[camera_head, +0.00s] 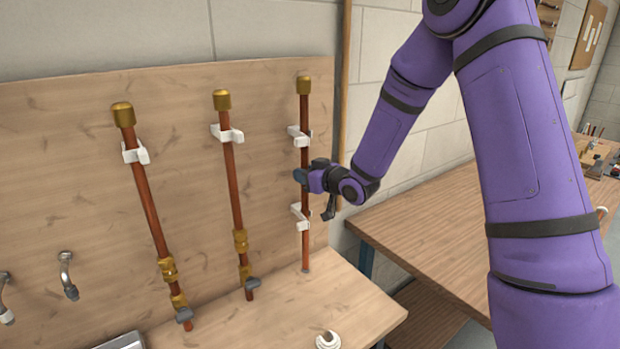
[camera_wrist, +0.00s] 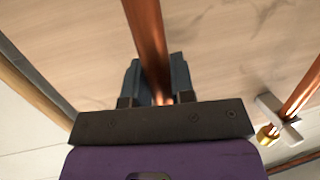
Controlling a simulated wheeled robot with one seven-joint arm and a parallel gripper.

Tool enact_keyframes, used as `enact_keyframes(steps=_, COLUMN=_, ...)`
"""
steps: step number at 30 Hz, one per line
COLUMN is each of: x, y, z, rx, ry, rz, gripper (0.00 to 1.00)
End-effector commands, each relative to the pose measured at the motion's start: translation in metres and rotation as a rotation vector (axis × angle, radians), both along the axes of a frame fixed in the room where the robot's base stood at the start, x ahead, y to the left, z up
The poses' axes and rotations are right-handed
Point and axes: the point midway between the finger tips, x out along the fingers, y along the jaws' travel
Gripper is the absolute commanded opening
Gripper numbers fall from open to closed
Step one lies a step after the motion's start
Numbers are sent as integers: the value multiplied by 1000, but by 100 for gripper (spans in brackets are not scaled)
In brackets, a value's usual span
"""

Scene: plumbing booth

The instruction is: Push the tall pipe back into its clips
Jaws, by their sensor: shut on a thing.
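The tall pipe is the rightmost copper pipe (camera_head: 305,110), upright in front of the wooden back panel, with a brass cap (camera_head: 303,85) on top and its foot at the bench. A white upper clip (camera_head: 296,132) and a white lower clip (camera_head: 297,212) are at the pipe. I cannot tell how deep the pipe sits in them. My gripper (camera_head: 301,176) is shut on this pipe between the two clips. In the wrist view the pipe (camera_wrist: 148,40) runs between the dark fingers of my gripper (camera_wrist: 158,85). The clips holding it are outside that view.
Two more capped copper pipes, a middle one (camera_head: 234,185) and a left one (camera_head: 150,205), stand left with brass fittings. A white ring-like part (camera_head: 327,341) lies on the bench (camera_head: 290,310). A wooden table (camera_head: 440,225) stands to the right. Bench space before the pipe is mostly clear.

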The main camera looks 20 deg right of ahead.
Motion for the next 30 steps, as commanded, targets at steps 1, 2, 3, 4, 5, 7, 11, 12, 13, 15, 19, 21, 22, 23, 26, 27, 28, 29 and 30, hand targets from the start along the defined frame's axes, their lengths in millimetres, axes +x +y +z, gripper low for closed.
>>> enact_keyframes(steps=1, x=2, y=1, z=1, rx=1, ry=3, rz=-1, gripper=0)
enact_keyframes(steps=2, x=3, y=1, z=1, rx=2, ry=4, rz=-2, gripper=0)
enact_keyframes(steps=3, x=3, y=1, z=1, rx=2, ry=4, rz=-2, gripper=0)
enact_keyframes(steps=4, x=3, y=1, z=1, rx=2, ry=4, rz=-2, gripper=0)
enact_keyframes(steps=5, x=3, y=1, z=1, rx=2, ry=4, rz=-2, gripper=0)
enact_keyframes(steps=7, x=3, y=1, z=1, rx=3, ry=3, rz=-2, gripper=0)
enact_keyframes(steps=11, x=4, y=1, z=2, rx=3, ry=0, rz=-2, gripper=37)
enact_keyframes(steps=12, x=3, y=1, z=2, rx=3, ry=0, rz=-1, gripper=46)
enact_keyframes(steps=13, x=3, y=1, z=2, rx=3, ry=0, rz=-1, gripper=48)
enact_keyframes(steps=15, x=3, y=1, z=2, rx=2, ry=1, rz=-1, gripper=48)
enact_keyframes(steps=19, x=3, y=1, z=1, rx=2, ry=1, rz=-1, gripper=48)
enact_keyframes(steps=21, x=2, y=0, z=2, rx=2, ry=1, rz=-1, gripper=48)
enact_keyframes(steps=22, x=1, y=-1, z=2, rx=2, ry=1, rz=-1, gripper=48)
enact_keyframes(steps=23, x=0, y=-1, z=2, rx=1, ry=1, rz=-2, gripper=48)
enact_keyframes(steps=26, x=-9, y=-7, z=4, rx=1, ry=-1, rz=-2, gripper=48)
enact_keyframes(steps=27, x=-14, y=-9, z=5, rx=1, ry=1, rz=-2, gripper=48)
enact_keyframes(steps=28, x=-18, y=-12, z=6, rx=1, ry=1, rz=-2, gripper=48)
enact_keyframes(steps=29, x=-23, y=-15, z=7, rx=1, ry=2, rz=-3, gripper=48)
enact_keyframes(steps=30, x=-30, y=-19, z=8, rx=1, ry=1, rz=-4, gripper=48)
